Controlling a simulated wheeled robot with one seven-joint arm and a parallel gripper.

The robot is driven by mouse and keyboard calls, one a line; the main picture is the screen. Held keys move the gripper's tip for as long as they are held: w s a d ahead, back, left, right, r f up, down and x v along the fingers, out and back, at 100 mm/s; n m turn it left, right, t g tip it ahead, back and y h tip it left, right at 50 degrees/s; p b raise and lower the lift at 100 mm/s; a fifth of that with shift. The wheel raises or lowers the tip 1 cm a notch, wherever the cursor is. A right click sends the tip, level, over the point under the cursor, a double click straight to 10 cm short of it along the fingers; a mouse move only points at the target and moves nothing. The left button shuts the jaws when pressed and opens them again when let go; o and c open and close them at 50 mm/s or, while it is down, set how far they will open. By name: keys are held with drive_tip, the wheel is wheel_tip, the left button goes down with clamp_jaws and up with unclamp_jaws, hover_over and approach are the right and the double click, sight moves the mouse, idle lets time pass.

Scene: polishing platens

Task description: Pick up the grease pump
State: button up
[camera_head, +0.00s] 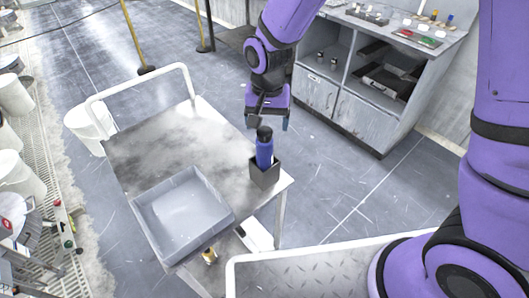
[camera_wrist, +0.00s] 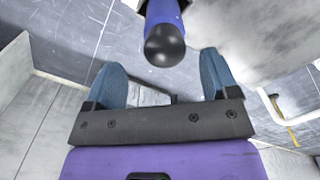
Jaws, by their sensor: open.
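The grease pump, taken to be the blue cylinder with a black rounded cap (camera_head: 264,148), stands upright in a small dark square holder (camera_head: 264,176) on the cart. Its lower part is hidden inside the holder. In the wrist view the pump (camera_wrist: 164,40) shows cap-first just beyond the fingertips, roughly midway between them. My gripper (camera_head: 268,121) is above and close to the pump in the head view. Its two blue fingers are apart with nothing between them in the wrist view (camera_wrist: 162,75).
The metal cart (camera_head: 150,150) also carries an open grey tray (camera_head: 183,205) beside the holder. The cart has a white rail handle (camera_head: 140,82). A grey cabinet (camera_head: 345,95) with tools on top stands behind at right. White buckets (camera_head: 15,95) line the left.

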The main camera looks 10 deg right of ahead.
sight(265, 138)
drive_tip(key=shift+s+a+f, duration=0.15)
drive_tip(key=shift+a+f, duration=0.05)
drive_tip(key=shift+f, duration=1.15)
drive_tip(key=shift+s+a+f, duration=0.1)
drive_tip(key=shift+a+f, duration=0.05)
drive_tip(key=shift+f, duration=1.2)
drive_tip(key=c, duration=1.2)
drive_tip(key=shift+r, duration=0.1)
